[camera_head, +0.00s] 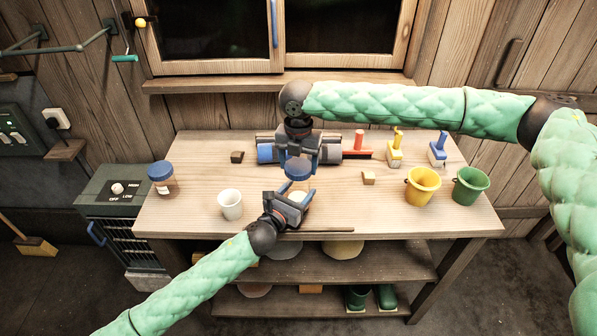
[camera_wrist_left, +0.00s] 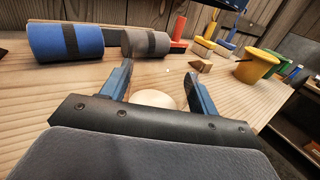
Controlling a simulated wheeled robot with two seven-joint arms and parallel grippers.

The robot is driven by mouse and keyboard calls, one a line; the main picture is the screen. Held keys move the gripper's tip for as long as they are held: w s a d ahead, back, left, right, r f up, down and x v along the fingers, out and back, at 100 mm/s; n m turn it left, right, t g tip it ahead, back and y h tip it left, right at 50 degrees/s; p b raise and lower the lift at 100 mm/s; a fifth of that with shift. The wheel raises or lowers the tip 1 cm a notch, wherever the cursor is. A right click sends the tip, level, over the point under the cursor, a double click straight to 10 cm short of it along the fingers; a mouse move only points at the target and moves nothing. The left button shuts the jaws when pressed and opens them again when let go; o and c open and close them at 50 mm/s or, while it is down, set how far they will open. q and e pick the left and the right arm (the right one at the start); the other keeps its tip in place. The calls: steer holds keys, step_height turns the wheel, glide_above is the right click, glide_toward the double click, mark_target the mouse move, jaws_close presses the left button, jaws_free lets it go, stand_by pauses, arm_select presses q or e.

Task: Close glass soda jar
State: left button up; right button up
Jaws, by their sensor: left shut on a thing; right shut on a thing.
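The glass soda jar (camera_head: 299,195) stands near the middle of the workbench, with pale contents showing. My left gripper (camera_head: 298,190) reaches in from the front and is shut on the jar. In the left wrist view, its blue fingers (camera_wrist_left: 158,88) flank the pale round jar top (camera_wrist_left: 153,98). A blue lid (camera_head: 298,169) is over the jar in the head view. My right gripper (camera_head: 298,158) comes down from behind and is shut on the lid. I cannot tell whether the lid touches the jar rim.
Blue and grey rolls (camera_head: 266,151) lie behind the grippers. A wooden block (camera_head: 368,178), yellow bucket (camera_head: 422,186) and green bucket (camera_head: 470,186) stand right. The front right is clear.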

steer(key=shift+f, duration=1.4)
steer(key=shift+f, duration=0.15)
steer(key=shift+f, duration=0.75)
steer(key=shift+f, duration=0.55)
